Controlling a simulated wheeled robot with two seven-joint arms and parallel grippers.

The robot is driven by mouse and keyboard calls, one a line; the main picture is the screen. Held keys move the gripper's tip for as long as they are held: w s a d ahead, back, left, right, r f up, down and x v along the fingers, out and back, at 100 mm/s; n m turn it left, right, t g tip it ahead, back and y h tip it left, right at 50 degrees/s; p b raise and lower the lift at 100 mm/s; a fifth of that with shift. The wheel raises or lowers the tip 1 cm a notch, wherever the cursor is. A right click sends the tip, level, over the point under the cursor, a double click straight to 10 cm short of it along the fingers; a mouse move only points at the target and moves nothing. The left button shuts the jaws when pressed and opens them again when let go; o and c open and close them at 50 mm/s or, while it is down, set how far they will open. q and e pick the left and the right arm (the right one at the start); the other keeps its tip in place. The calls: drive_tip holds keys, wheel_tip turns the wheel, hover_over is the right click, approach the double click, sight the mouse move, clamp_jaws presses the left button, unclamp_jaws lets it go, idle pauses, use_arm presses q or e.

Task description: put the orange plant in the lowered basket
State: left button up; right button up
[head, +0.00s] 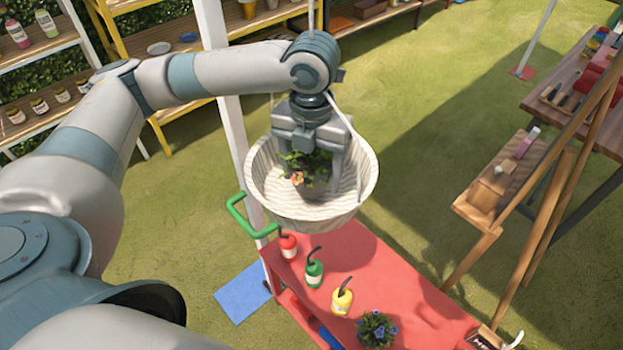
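The orange plant (297,178), green leaves with orange flowers, is inside the rim of the lowered basket (263,188), a pale woven bowl hanging over the red cart. My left gripper (311,160) reaches down into the basket from above, its fingers on either side of the plant. The fingers and leaves hide the pot, so I cannot tell whether they grip it or whether it rests on the basket's bottom. My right gripper is not in view.
The red cart (395,275) carries red (288,247), green (314,273) and yellow (342,300) bottles and a blue-flowered plant (376,329). A white post (232,130) stands left of the basket. A wooden easel (545,190) and a table stand right, with open grass between.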

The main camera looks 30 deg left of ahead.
use_arm(q)
wheel_tip(320, 180, down, 2)
drive_tip(key=shift+p, duration=0.3)
drive_tip(key=shift+f, duration=0.4)
drive_tip(key=shift+f, duration=0.15)
drive_tip(key=o, duration=1.3)
drive_tip(key=shift+c, duration=0.2)
wheel_tip(320, 180, up, 11)
drive_tip(key=b, duration=0.3)
drive_tip(key=shift+r, duration=0.2)
drive_tip(key=shift+r+b, duration=0.3)
drive_tip(key=shift+r, duration=0.2)
